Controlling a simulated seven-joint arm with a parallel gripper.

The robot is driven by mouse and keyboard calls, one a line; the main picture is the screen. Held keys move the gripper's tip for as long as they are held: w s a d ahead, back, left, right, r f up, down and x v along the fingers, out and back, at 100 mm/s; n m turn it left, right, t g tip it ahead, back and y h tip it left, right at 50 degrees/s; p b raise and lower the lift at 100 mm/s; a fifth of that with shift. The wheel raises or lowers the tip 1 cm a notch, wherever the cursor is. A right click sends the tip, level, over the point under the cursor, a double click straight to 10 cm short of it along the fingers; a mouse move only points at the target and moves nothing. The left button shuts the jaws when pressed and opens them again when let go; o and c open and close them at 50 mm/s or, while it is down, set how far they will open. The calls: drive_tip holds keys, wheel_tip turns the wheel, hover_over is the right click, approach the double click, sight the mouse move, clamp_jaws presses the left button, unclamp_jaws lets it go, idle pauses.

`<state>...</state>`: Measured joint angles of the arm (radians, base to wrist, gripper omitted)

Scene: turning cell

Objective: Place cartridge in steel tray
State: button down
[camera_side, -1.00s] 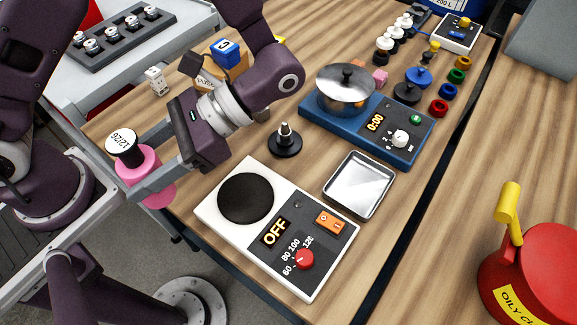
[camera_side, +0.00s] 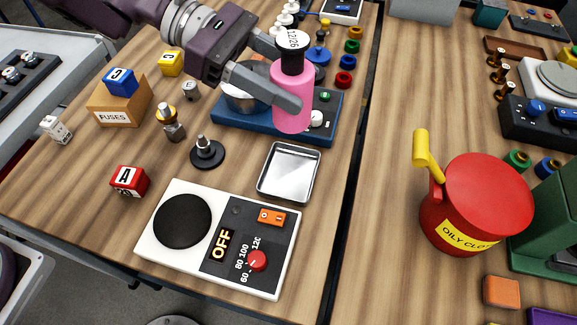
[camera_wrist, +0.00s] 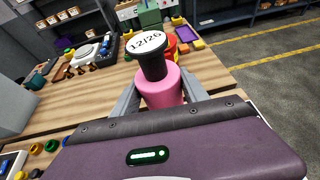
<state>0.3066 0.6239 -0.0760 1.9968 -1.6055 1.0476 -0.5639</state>
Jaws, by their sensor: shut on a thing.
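The cartridge (camera_side: 292,98) is a pink cylinder with a black neck and a white top marked 12/26. My gripper (camera_side: 291,97) is shut on it and holds it upright in the air. In the side view it appears above and behind the steel tray, in front of the blue device. The cartridge also shows in the wrist view (camera_wrist: 160,88), between the two fingers. The steel tray (camera_side: 289,172) is a shallow, empty metal square lying on the wooden table. Nothing hides the tray in the side view.
A red oily-cloth can (camera_side: 475,205) stands on the table across the gap.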

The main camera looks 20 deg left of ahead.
hover_over(289, 174)
wheel_tip(289, 174, down, 15)
drive_tip(key=shift+d+r, duration=0.1)
idle(0.4)
drive_tip(key=c, duration=0.6)
unclamp_jaws()
drive_tip(key=shift+a, duration=0.2)
drive_tip(key=v, duration=1.1)
drive_tip(key=shift+a+r, duration=0.25)
drive_tip(key=shift+a, duration=0.05)
